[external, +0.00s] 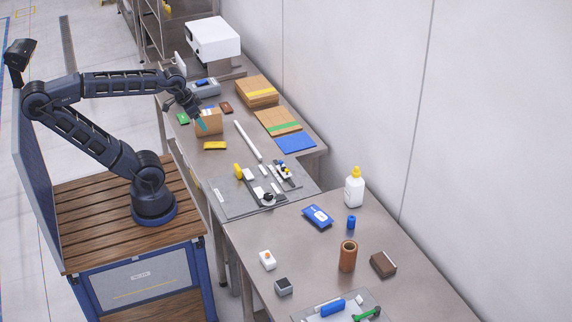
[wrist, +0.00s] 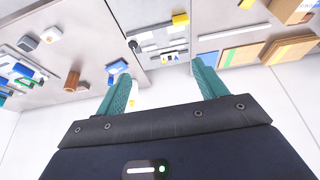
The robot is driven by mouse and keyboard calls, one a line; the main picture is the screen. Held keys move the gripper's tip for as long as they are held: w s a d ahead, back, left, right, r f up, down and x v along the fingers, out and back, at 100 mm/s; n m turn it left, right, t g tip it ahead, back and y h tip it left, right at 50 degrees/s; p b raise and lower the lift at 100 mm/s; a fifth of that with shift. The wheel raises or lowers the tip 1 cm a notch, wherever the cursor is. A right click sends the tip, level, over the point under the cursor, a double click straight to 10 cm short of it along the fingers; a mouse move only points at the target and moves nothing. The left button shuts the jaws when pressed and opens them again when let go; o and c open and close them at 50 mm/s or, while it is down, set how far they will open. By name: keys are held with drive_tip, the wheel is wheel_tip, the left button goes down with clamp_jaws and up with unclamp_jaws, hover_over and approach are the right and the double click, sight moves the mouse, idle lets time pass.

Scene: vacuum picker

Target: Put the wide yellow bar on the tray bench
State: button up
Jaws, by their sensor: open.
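The wide yellow bar (external: 215,145) lies flat on the far bench (external: 222,165) in the external view, near its robot-side edge. My gripper (external: 203,123) is beyond the bar, in front of a small cardboard box (external: 209,117) in the picture. In the wrist view my gripper (wrist: 162,82) has its two teal fingers wide apart with nothing between them. The near bench (external: 300,245) carries a grey tray (external: 372,300) at the bottom edge of the external view.
A long white rod (external: 248,140), blue pad (external: 296,143) and flat cartons (external: 277,123) lie nearby. A brown cup (external: 348,256) and white bottle (external: 354,190) stand on the near bench.

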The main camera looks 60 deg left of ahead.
idle(0.4)
drive_tip(key=w+a+f+n+g+h, duration=0.3)
drive_tip(key=w+a+f+n+h, duration=0.1)
drive_tip(key=w+a+f+n, duration=0.35)
drive_tip(key=n+t+h, duration=0.4)
drive_tip(key=n+t, duration=0.2)
drive_tip(key=n, duration=1)
approach(216, 144)
drive_tip(key=w+d+r, duration=0.1)
drive_tip(key=d+r, duration=0.9)
drive_tip(key=d, duration=0.2)
drive_tip(key=s+a+f+n+t+y, duration=0.1)
drive_tip(key=s+a+f+n, duration=0.1)
drive_tip(key=a+f, duration=0.1)
drive_tip(key=s+a+f+n+t+y, duration=0.1)
drive_tip(key=s+a+f+n+t, duration=0.1)
drive_tip(key=a+f+n, duration=0.1)
drive_tip(key=s+a+f+n+t+y, duration=0.1)
drive_tip(key=s+a+f+n+t, duration=0.1)
drive_tip(key=a+f, duration=0.3)
drive_tip(key=shift+s+f+n, duration=0.1)
drive_tip(key=shift+s+n, duration=0.1)
drive_tip(key=shift+n, duration=0.35)
drive_tip(key=shift+x, duration=5.35)
drive_tip(key=shift+d, duration=0.1)
drive_tip(key=c, duration=1.1)
drive_tip(key=shift+r, duration=0.2)
drive_tip(key=shift+c, duration=0.2)
